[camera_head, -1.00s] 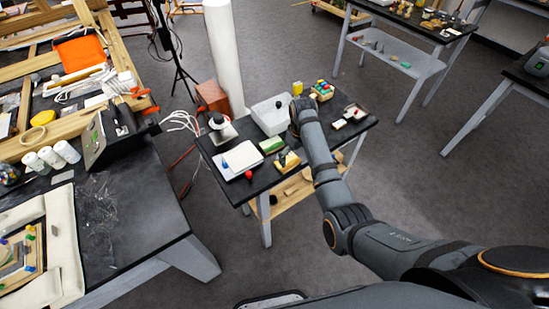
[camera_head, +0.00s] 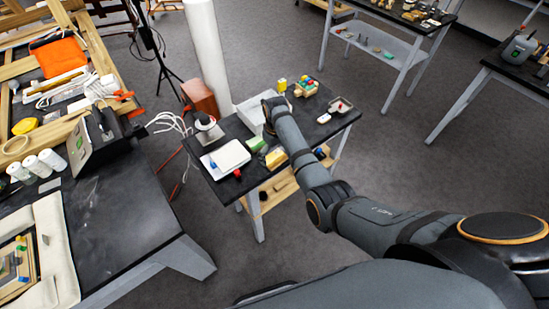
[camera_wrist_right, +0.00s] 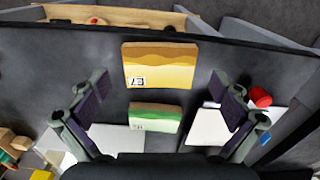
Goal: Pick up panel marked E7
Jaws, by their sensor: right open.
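Panel E7 (camera_wrist_right: 160,66) is a yellow-orange block with wavy bands and a white "E7" label, lying near the table edge in the right wrist view. It also shows in the head view (camera_head: 275,158), left of my right forearm. My right gripper (camera_wrist_right: 158,92) is open and empty, its two fingers spread to either side of the panels and apart from them. A green panel (camera_wrist_right: 156,117) with its own label lies beside E7, closer to the gripper's palm. In the head view the right fingers are hidden behind the wrist. My left gripper is not in view.
The small dark table (camera_head: 215,185) also holds a white pad (camera_head: 226,156), a red knob (camera_head: 238,173), a grey-white box and a tray (camera_head: 340,106). A white pillar (camera_head: 206,50) stands behind it. A larger cluttered workbench (camera_head: 115,215) is at left.

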